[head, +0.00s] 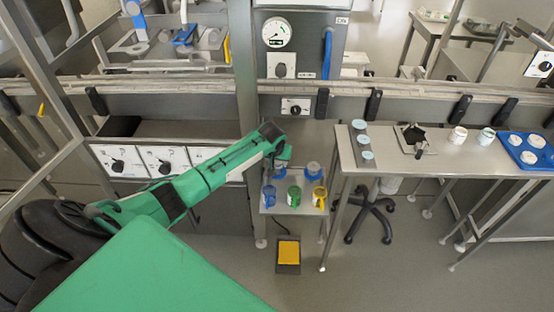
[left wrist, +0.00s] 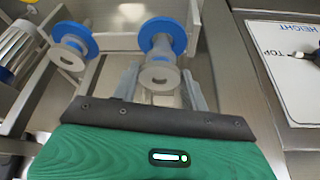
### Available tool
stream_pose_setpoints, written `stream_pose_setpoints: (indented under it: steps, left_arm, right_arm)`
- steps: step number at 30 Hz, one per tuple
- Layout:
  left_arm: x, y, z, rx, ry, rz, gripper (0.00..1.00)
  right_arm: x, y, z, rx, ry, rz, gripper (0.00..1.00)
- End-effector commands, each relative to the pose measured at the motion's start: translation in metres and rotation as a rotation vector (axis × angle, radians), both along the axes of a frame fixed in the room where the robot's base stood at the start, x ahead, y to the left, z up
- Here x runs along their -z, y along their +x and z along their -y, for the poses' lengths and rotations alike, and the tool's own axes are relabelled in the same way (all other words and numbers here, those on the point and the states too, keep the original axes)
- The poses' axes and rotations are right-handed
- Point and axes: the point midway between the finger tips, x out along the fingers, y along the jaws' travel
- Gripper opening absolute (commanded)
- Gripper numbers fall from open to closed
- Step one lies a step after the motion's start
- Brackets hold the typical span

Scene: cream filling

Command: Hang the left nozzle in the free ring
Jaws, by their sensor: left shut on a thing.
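My left gripper (head: 282,158) reaches in from the left in the head view, near the front of the machine and above a small low table. In the left wrist view its two fingers (left wrist: 158,92) are closed around the grey lower end of a nozzle (left wrist: 162,37) with a blue flange. A second nozzle (left wrist: 72,42) with a blue flange and grey end shows left of it, apart from the fingers. I cannot make out a free ring clearly in either view. My right gripper is not in view.
The low table (head: 268,210) holds blue, green and yellow jugs. A steel table (head: 375,160) with cups and a blue tray (head: 512,137) stands to the right. A white panel (left wrist: 283,62) lies right of the fingers.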

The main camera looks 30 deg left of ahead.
Motion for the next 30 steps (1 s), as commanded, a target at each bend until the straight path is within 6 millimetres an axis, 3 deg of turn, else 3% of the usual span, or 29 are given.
stream_pose_setpoints:
  steps: [30]
  left_arm:
    - [0.018,0.000,0.001,0.000,-0.001,0.000,0.17]
  right_arm:
    - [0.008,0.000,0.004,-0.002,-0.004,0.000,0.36]
